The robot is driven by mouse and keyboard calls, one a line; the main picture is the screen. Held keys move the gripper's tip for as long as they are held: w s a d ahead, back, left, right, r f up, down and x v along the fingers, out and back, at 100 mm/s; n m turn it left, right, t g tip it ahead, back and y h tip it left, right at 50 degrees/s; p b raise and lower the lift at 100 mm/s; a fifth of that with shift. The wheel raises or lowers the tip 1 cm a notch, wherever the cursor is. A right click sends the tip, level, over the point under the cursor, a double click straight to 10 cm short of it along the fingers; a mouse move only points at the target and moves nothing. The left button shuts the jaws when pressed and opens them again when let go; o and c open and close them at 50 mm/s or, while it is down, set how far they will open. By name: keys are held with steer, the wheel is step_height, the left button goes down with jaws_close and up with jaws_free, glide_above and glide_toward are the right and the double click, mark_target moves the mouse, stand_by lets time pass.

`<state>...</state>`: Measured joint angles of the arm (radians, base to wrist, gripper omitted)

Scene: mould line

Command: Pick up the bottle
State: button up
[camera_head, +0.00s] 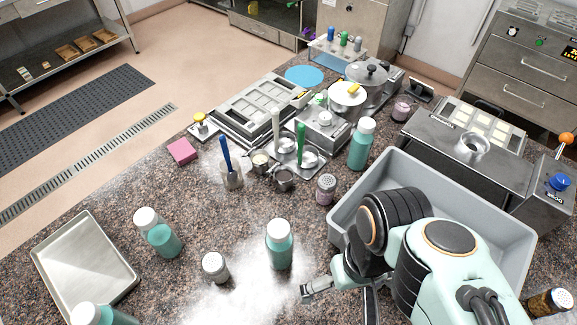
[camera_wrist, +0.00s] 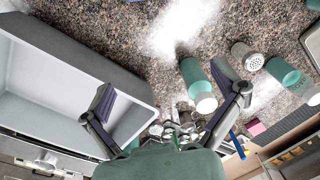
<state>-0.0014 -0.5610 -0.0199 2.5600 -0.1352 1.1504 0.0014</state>
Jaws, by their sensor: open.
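Several teal bottles with white caps stand on the speckled counter. The nearest to my gripper (camera_head: 338,299) is the middle bottle (camera_head: 279,247), upright, just left of it in the head view. In the wrist view this bottle (camera_wrist: 196,80) shows left of the right-hand finger, which comes close to it; I cannot tell whether they touch. Other bottles are a left one (camera_head: 158,235), a far one (camera_head: 361,147) by the grey bin and one cut off at the bottom left (camera_head: 100,316). My gripper (camera_wrist: 164,92) is open with its fingers wide apart, and nothing is held.
The grey bin (camera_head: 345,190) lies beneath and beside my arm. A shaker (camera_head: 214,267) stands between the left and middle bottles. A metal tray (camera_head: 82,262) is at the left. Moulds and utensils (camera_head: 262,112) crowd the back.

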steer(key=m+t, duration=0.3)
steer(key=m, duration=1.1)
glide_toward(278, 228)
steer(key=w+d, duration=0.2)
steer(key=d, duration=0.3)
steer(key=shift+g, duration=0.7)
steer(key=a+f, duration=0.1)
steer(key=w+a+f, duration=0.1)
steer(key=f, duration=0.1)
steer(key=w+a+f, duration=0.1)
steer(key=f, duration=0.1)
steer(key=shift+a+f, duration=0.15)
steer(key=shift+a, duration=0.2)
steer(key=shift+n+g+h, duration=0.4)
steer(key=shift+g, duration=0.3)
steer(key=f, duration=0.1)
steer(key=s+a+f, duration=0.1)
steer(key=a+f, duration=0.1)
steer(key=f, duration=0.1)
steer(key=shift+s, duration=0.25)
step_height(278, 228, down, 6)
steer(key=shift+f, duration=0.1)
steer(key=shift+c, duration=0.2)
